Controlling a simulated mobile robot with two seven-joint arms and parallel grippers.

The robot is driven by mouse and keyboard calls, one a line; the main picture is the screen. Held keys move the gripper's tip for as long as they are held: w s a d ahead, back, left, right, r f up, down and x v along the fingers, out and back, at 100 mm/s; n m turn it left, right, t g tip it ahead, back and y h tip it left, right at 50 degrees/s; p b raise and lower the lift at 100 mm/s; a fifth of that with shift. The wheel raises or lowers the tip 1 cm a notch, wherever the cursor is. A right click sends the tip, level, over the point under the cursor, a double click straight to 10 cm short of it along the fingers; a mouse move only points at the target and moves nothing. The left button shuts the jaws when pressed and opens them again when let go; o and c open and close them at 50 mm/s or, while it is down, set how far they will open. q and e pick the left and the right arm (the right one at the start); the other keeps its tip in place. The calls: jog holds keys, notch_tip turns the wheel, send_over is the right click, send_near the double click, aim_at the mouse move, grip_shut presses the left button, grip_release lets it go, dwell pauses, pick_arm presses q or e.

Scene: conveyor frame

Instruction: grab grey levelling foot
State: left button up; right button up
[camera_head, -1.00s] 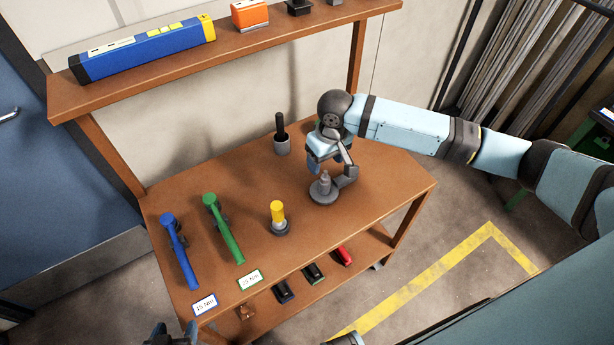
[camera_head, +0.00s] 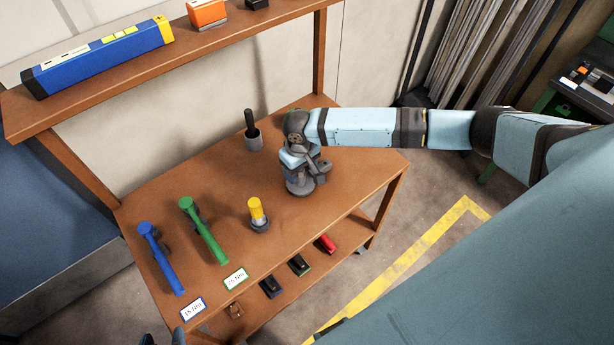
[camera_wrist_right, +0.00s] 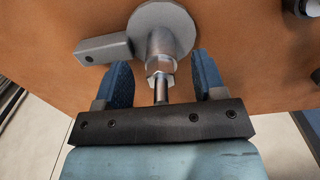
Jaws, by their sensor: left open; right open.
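The grey levelling foot (camera_wrist_right: 162,22) has a round base and an upright threaded stem with a nut. In the right wrist view its stem stands between the two blue fingers of my right gripper (camera_wrist_right: 163,82), which are open, with gaps visible on both sides. In the head view the foot's grey base (camera_head: 299,189) shows on the bench, its upper part largely hidden by my right gripper (camera_head: 312,172). My left gripper (camera_head: 162,338) is open and only just shows at the bottom edge, away from the foot.
A yellow-topped piece (camera_head: 256,210), a green tool (camera_head: 203,230) and a blue tool (camera_head: 160,258) lie to the left on the bench. A grey cup with a black handle (camera_head: 252,132) stands behind. A grey bar (camera_wrist_right: 103,48) lies beside the foot's base.

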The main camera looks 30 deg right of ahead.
jog(key=shift+f, duration=1.4)
grip_shut()
jog(key=shift+r, duration=0.1)
